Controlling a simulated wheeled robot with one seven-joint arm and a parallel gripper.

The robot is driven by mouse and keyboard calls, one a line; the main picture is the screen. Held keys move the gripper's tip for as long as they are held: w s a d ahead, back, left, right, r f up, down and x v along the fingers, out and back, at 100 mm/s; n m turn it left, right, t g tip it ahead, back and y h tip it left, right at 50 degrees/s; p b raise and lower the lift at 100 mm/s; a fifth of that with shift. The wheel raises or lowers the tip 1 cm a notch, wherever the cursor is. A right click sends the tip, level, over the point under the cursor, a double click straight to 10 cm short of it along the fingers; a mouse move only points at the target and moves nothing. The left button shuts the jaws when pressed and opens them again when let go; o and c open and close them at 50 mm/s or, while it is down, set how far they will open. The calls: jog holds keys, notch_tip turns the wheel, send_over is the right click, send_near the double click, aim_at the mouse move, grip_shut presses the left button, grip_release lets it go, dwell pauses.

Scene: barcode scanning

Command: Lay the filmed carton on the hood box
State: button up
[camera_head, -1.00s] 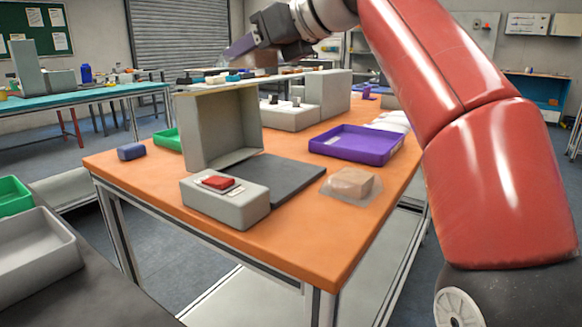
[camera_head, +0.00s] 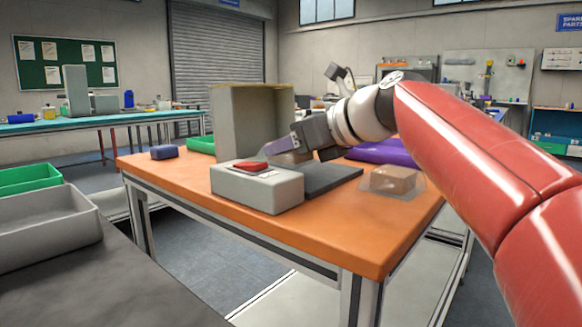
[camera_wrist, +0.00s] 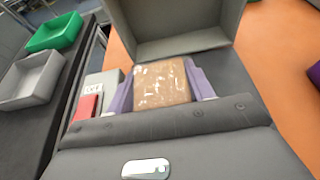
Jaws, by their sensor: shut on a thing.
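My gripper (camera_head: 278,147) is shut on a brown carton with a glossy film (camera_wrist: 163,84), which sits between its purple fingers in the wrist view. In the head view this carton is mostly hidden by the gripper. The tall grey open-sided box, seemingly the hood box (camera_head: 241,125), stands on the orange table; in the wrist view its opening (camera_wrist: 180,22) is just beyond the carton. My gripper is in front of it, above the dark plate (camera_head: 330,177). I cannot tell whether the carton touches anything. Another brown carton with clear film (camera_head: 393,180) lies at the table's right.
A purple tray (camera_head: 378,152) lies behind the arm. The table's front right is clear.

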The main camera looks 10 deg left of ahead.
jog(key=shift+f+b, duration=0.3)
jog(key=shift+f, duration=0.9)
jog(key=shift+f, duration=0.15)
jog(key=o, duration=1.1)
jog(key=shift+d+r, duration=0.2)
jog(key=shift+r, duration=0.05)
jog(key=p+v, duration=0.1)
jog(key=v, duration=1)
jog(key=shift+s+d+r, duration=0.15)
jog(key=shift+s+d, duration=0.05)
jog(key=shift+s, duration=0.05)
